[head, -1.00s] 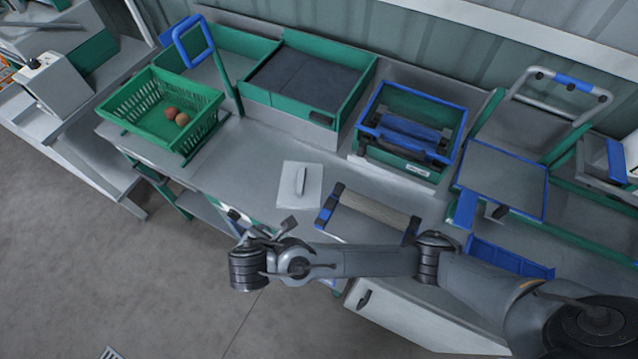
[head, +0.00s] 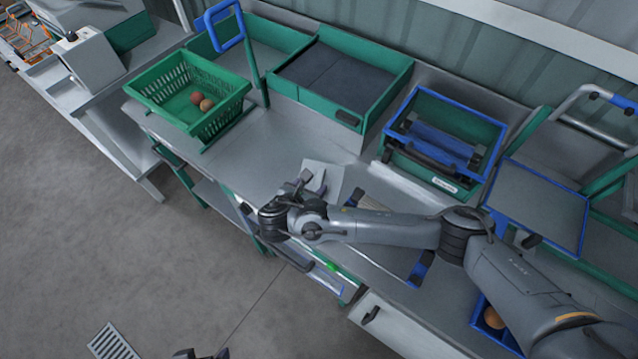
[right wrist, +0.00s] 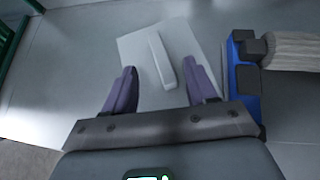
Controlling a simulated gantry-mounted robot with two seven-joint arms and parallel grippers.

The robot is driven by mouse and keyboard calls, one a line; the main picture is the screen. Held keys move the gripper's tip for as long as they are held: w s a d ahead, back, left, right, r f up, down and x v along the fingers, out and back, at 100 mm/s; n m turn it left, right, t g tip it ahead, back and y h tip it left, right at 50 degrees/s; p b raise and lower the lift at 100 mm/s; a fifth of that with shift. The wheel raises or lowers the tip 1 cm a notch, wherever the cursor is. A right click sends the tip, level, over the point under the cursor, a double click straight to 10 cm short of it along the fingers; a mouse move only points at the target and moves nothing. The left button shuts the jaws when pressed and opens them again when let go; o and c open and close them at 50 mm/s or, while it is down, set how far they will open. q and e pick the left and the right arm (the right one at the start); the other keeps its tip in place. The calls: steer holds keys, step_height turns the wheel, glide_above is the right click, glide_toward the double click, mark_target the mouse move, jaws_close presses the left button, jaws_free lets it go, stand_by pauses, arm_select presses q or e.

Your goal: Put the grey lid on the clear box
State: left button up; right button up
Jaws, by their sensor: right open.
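The grey lid (head: 334,178) is a flat, pale square plate with a raised bar handle, lying on the grey bench. It also shows in the right wrist view (right wrist: 139,48), with its handle (right wrist: 160,60) between and beyond my fingertips. My right gripper (head: 304,184) is open and empty, over the lid's near left part in the head view and hiding some of it. In the right wrist view its two purple fingers (right wrist: 161,82) stand apart, not closed on the handle. Dark tips at the bottom edge look like my left gripper (head: 203,353). I cannot make out the clear box.
A green basket (head: 160,101) with two round reddish-brown items stands at the back left. A green-walled tray (head: 385,95) and a blue-rimmed crate (head: 476,112) stand along the back. A blue-ended roller (right wrist: 245,85) lies right of the lid. Bench left of the lid is clear.

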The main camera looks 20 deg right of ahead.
mark_target(319, 181)
steer(key=shift+b+x, duration=0.3)
steer(key=shift+x, duration=2.2)
steer(key=shift+s+f, duration=0.1)
steer(key=shift+c, duration=0.5)
jaws_close()
